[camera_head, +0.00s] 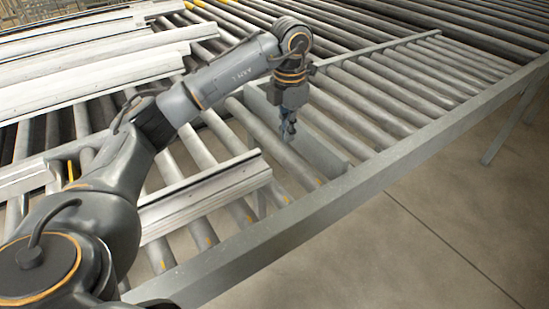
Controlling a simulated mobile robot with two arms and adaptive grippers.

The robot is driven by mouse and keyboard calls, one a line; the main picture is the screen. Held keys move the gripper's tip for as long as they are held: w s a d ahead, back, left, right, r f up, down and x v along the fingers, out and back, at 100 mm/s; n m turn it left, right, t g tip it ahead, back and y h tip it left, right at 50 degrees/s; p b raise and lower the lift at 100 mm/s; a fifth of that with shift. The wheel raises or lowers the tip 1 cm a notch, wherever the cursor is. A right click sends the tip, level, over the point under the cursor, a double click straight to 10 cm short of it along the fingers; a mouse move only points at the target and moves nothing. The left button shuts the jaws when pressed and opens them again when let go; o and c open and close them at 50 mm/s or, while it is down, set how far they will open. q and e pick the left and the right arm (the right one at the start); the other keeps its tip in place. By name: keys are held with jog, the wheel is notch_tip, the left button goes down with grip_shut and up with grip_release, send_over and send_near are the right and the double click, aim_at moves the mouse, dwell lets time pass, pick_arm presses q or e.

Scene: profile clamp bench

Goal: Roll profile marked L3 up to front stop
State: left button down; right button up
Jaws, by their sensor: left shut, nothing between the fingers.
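Several pale metal profiles lie on the roller bed, and no L3 mark can be read on any of them. The nearest profile (207,195) lies across the rollers in the middle, partly hidden behind my left arm. A flat grey upright plate (318,150) stands across the rollers to its right; it may be the front stop, but I cannot read a label. My left gripper (288,133) points down just in front of this plate, shut and empty, to the right of the profile's end and apart from it. My right gripper is out of view.
More long profiles (85,75) lie at the upper left. A grey frame rail (300,210) runs along the near edge of the rollers. Bare rollers (385,95) lie right of the plate. Open floor (430,230) shows at the lower right.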

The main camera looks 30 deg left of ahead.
pick_arm(q)
jog(key=s+f+p, duration=0.1)
jog(key=f, duration=0.1)
jog(key=s+a+f+p, duration=0.1)
jog(key=f+p, duration=0.1)
jog(key=s+f+p, duration=0.1)
jog(key=s+f, duration=0.1)
jog(key=f, duration=0.1)
jog(key=shift+s+a, duration=0.1)
jog(key=shift+a, duration=0.2)
jog(key=shift+w, duration=0.2)
